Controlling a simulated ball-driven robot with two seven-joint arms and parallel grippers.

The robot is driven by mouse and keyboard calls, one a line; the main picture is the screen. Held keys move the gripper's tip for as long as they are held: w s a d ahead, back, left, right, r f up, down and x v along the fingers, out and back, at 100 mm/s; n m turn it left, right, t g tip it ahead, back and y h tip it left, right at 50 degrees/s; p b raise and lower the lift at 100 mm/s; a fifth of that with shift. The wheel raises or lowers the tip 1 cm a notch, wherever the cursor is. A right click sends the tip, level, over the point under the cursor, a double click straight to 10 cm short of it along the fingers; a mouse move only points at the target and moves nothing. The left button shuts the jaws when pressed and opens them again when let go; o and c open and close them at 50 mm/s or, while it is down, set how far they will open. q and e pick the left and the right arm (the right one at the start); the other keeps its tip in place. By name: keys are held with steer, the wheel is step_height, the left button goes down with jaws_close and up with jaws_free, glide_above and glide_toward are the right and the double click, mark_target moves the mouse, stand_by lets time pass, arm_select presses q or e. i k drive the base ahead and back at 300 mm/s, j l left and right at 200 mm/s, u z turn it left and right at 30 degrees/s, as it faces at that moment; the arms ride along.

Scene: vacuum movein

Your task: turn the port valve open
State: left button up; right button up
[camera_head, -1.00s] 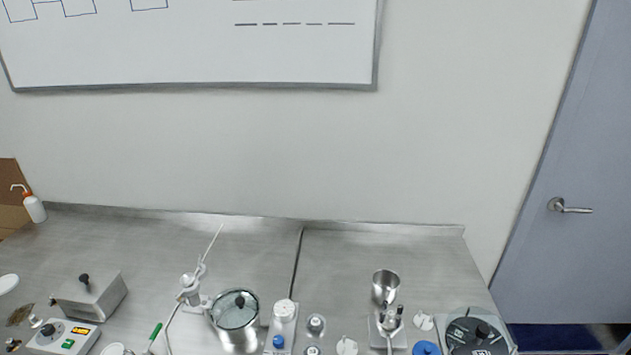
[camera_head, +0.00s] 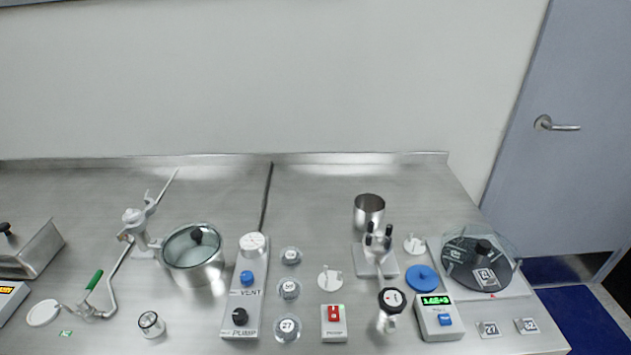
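No part carries a readable port valve label. One valve-like part is a green lever (camera_head: 94,280) on a bent metal pipe (camera_head: 112,287) at the left. The lever slants up to the right. Another candidate is a round black-rimmed head (camera_head: 391,297) on a metal fitting, in front of a block with black-tipped posts (camera_head: 378,238). I cannot tell which is the port valve, or whether either is open or shut. Neither of my grippers is in view.
A glass-lidded steel pot (camera_head: 193,265), a white pump and vent panel (camera_head: 241,310), a red-switch box (camera_head: 334,322) and a green-lit readout (camera_head: 437,318) crowd the front. A steel cup (camera_head: 369,210) and a clear-covered turntable (camera_head: 480,265) stand right. The bench back is mostly clear.

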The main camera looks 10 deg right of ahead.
mark_target(392, 301)
steer(key=z, duration=0.95)
steer(key=k+l, duration=0.1)
steer(key=l, duration=0.45)
